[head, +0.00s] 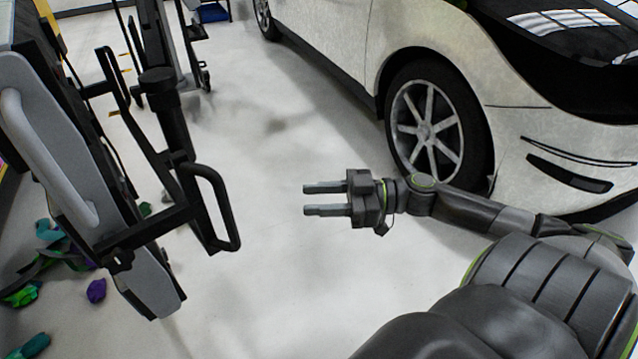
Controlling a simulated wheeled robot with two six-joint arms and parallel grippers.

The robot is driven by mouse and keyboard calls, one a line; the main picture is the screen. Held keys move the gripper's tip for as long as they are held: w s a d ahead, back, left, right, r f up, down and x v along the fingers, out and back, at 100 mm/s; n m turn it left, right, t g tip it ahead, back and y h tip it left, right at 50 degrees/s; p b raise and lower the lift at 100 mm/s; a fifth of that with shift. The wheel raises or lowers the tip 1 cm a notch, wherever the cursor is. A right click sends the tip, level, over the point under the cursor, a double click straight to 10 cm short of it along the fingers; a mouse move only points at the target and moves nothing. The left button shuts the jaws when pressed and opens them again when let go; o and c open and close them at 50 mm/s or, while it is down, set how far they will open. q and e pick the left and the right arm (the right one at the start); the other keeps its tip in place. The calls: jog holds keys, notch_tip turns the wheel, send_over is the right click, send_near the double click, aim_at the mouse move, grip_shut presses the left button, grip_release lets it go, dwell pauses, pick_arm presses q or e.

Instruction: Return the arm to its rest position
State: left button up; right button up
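My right gripper (324,198) is in the middle of the head view, with its arm (470,208) coming in from the right. Its two fingers point left and stand apart with a clear gap between them. Nothing is between the fingers. The arm is stretched out over the floor, in front of the car's wheel as seen from the head. My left gripper is not in view.
A white car (520,110) with a dark wheel (437,128) stands at the upper right. A grey and black wheeled-looking frame with handles (224,205) stands at the left. Purple and teal scraps (96,291) lie on the floor at the lower left. The pale floor (270,290) between is clear.

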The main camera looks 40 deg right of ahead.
dwell(0.4)
jog(key=s+a+f+m+g+h, duration=0.3)
jog(key=s+a+f+h, duration=0.15)
jog(key=s+f, duration=0.45)
jog(key=s+a+f+m+g+h, duration=0.25)
jog(key=s+a+f, duration=0.35)
jog(key=f, duration=0.6)
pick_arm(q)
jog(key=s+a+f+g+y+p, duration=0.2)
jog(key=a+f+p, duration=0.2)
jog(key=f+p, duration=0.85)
pick_arm(e)
jog(key=s+d+f+m+g+h+p, duration=0.1)
jog(key=s+d+f+m+h, duration=0.25)
jog(key=f, duration=0.25)
jog(key=s+d+f+m+g+h+p, duration=0.1)
jog(key=s+d+f+m+g+h, duration=0.1)
jog(key=s+d+f+m+h, duration=0.3)
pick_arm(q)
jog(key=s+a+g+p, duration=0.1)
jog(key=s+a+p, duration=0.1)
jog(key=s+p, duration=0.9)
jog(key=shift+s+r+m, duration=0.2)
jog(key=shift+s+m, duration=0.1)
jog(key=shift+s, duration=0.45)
pick_arm(e)
jog(key=s+d+f+n+g, duration=0.1)
jog(key=s+f+n, duration=0.2)
jog(key=s, duration=0.7)
